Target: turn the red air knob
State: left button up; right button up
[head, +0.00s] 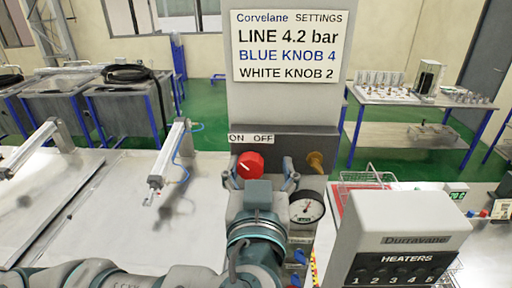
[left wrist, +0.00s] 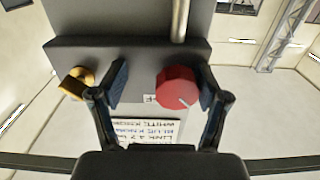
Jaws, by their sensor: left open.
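The red air knob (head: 250,166) sits on the grey panel below the ON and OFF labels (head: 251,139). It has a white pointer line, which shows in the left wrist view on the knob (left wrist: 177,88). My left gripper (head: 262,180) is open at the panel, with its fingers on either side of the knob. In the left wrist view the gripper (left wrist: 162,95) has the knob between its fingers, much closer to the right finger. I cannot tell whether that finger touches it. My right gripper is out of view.
A brass fitting (head: 316,161) sticks out right of the knob, outside the fingers. A pressure gauge (head: 306,207) and blue knobs (head: 300,257) are below. A settings sign (head: 290,46) stands above. The HEATERS box (head: 405,240) stands at the lower right.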

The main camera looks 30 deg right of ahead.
aim_at(244, 171)
pick_arm(q)
jog(key=shift+a+r, duration=0.2)
jog(key=shift+a, duration=0.2)
jog(key=a, duration=0.2)
jog(key=shift+a+r, duration=0.1)
jog(key=shift+a, duration=0.2)
jog(key=c, duration=0.3)
jog(key=shift+s+d, duration=0.15)
jog(key=c, duration=0.5)
jog(key=shift+s+d, duration=0.25)
jog(key=shift+d, duration=0.2)
jog(key=c, duration=0.3)
jog(key=shift+w+a, duration=0.1)
jog(key=shift+w, duration=0.05)
jog(key=shift+c, duration=0.2)
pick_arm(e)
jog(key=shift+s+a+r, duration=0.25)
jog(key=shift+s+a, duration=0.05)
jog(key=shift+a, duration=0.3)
